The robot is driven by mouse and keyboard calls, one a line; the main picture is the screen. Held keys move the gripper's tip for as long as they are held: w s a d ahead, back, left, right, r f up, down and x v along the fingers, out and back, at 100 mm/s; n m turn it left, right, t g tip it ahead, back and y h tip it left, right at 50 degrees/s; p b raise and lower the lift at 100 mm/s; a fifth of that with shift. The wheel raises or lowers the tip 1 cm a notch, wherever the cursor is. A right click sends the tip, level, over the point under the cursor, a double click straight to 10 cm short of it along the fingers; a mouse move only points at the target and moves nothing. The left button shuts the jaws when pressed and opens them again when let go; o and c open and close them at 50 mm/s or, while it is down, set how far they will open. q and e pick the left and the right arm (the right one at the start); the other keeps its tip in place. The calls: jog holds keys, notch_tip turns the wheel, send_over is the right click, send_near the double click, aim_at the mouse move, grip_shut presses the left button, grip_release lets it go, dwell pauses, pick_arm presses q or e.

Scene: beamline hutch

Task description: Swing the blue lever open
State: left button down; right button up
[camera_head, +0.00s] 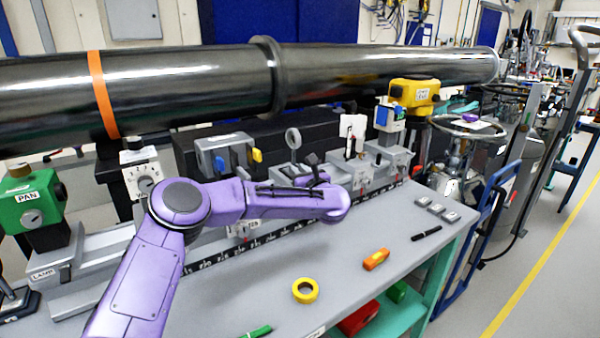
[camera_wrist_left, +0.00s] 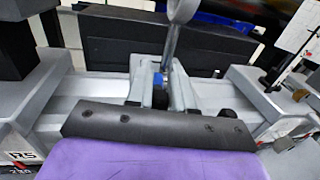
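A small blue part (camera_wrist_left: 157,81), perhaps the blue lever, shows in the left wrist view at the foot of a grey post. Its full shape is hidden. The post carries a round ring (camera_head: 293,138), above and left of my left gripper in the head view. My left gripper (camera_head: 317,171) is low over the rail beside this post, its dark fingers apart. I see nothing held between them. In the left wrist view its dark front edge covers the lower middle. I cannot tell whether it touches the blue part. My right gripper is not in view.
A large dark pipe (camera_head: 190,82) crosses above the rail. A grey box (camera_head: 212,154) with blue and yellow parts stands left of the ring. Yellow tape (camera_head: 305,290), an orange object (camera_head: 376,259) and a black pen (camera_head: 426,233) lie on the bench, with clear tabletop between them.

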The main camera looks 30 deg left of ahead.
pick_arm(q)
jog(key=shift+f+m+t+b, duration=0.15)
jog(key=shift+m+t+b, duration=0.2)
jog(key=shift+b, duration=0.25)
jog(key=m+t+h+b, duration=0.1)
jog(key=b, duration=0.1)
jog(key=m+t+h+b, duration=0.1)
jog(key=t+h+b, duration=0.1)
jog(key=m+t+h+b, duration=0.1)
jog(key=m+h+b, duration=0.1)
jog(key=shift+s+a+f+t, duration=0.1)
jog(key=shift+s+a+t, duration=0.15)
jog(key=shift+t, duration=0.1)
jog(key=m+t+h+b, duration=0.1)
jog(key=m+h, duration=0.1)
jog(key=h, duration=0.1)
jog(key=shift+t, duration=0.3)
jog(key=shift+a+r+m+t+h+b, duration=0.1)
jog(key=shift+r+m+t+h+b, duration=0.2)
jog(key=shift+m+h, duration=0.35)
jog(key=shift+m+t+h+b, duration=0.1)
jog(key=shift+m+h+b, duration=0.3)
jog(key=shift+h, duration=0.35)
jog(key=c, duration=1.1)
grip_release()
jog(key=shift+s, duration=0.1)
